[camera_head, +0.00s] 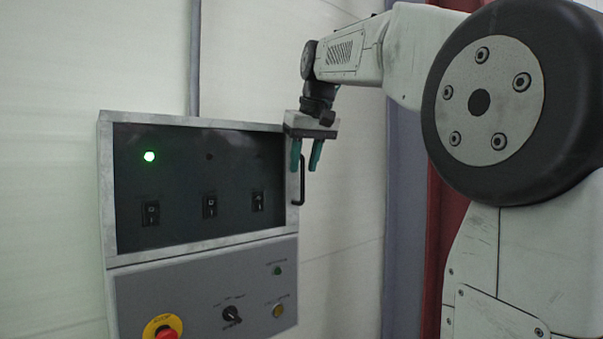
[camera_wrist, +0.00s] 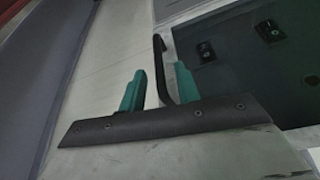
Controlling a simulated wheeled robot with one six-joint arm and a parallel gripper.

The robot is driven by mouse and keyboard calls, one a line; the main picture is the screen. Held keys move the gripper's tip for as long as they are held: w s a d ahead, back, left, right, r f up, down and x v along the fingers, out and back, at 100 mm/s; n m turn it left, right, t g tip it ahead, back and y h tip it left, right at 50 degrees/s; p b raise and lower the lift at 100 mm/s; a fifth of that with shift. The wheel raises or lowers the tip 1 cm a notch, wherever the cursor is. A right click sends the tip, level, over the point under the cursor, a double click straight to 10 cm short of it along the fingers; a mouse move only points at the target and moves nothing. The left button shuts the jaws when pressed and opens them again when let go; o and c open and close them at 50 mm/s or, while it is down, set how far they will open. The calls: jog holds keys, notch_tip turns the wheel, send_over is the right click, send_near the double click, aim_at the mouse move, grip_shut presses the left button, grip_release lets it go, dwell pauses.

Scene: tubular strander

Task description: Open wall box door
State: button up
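The wall box door (camera_head: 200,249) is a grey metal frame around a dark window, and it looks closed on the upper part of the box. A black bar handle (camera_head: 301,182) stands upright on its right edge. My gripper (camera_head: 306,166) has two green fingers, pointing down and spread apart at the handle's upper part. In the wrist view my gripper (camera_wrist: 160,85) is open, and the handle (camera_wrist: 160,62) appears between the fingers, closer to the right one. Neither finger clearly touches it. The handle's lower end in that view is partly hidden by the gripper.
Behind the window are a lit green lamp (camera_head: 149,156) and black switches (camera_head: 210,206). Below the door is a control panel (camera_head: 190,290) with a red stop button (camera_head: 166,334) and a knob (camera_head: 231,315). Bare pale wall (camera_head: 345,200) lies right of the handle.

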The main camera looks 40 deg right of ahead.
aim_at(302, 198)
jog(key=shift+x, duration=1.55)
grip_shut()
jog(key=shift+s, duration=0.15)
